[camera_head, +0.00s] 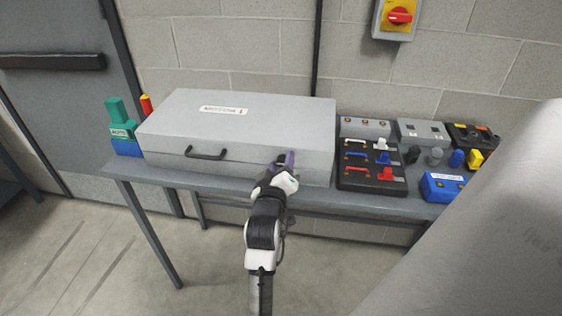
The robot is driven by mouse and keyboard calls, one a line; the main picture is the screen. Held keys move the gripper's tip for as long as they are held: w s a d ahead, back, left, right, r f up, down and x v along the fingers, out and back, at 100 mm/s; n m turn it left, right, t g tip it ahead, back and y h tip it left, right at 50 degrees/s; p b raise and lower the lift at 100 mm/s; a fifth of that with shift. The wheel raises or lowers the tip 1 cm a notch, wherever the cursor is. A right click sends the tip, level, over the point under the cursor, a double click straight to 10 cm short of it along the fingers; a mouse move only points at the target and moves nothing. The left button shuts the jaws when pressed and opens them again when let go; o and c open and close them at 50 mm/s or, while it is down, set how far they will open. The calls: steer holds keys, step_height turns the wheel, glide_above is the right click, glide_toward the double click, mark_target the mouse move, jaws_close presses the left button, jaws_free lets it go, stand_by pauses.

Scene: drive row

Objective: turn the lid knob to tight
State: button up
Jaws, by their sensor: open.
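A large grey box with a closed lid (300,112) stands on the bench. A white label (223,110) is on the lid, and a black bar handle (207,153) is on the front face. My gripper (285,160) is in front of the right part of the box's front face, right of the handle. It is open, with purple showing at its fingers. I cannot tell whether it touches the box. I cannot make out a lid knob; the gripper hides part of the box front.
The grey bench (230,190) has little bare room. A green and blue device (122,130) stands left of the box. On the right are a black panel with coloured handles (350,178), a blue box (440,188) and several small devices. A red rotary switch (399,16) hangs on the wall.

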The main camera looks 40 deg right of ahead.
steer(key=c, duration=1)
steer(key=shift+m, duration=0.4)
steer(key=m+b, duration=0.2)
steer(key=m, duration=0.1)
steer(key=m+b, duration=0.2)
steer(key=m, duration=0.2)
steer(key=m+b, duration=0.2)
steer(key=m, duration=0.2)
steer(key=shift+m, duration=0.4)
steer(key=shift+m+b, duration=1)
steer(key=shift+m, duration=0.8)
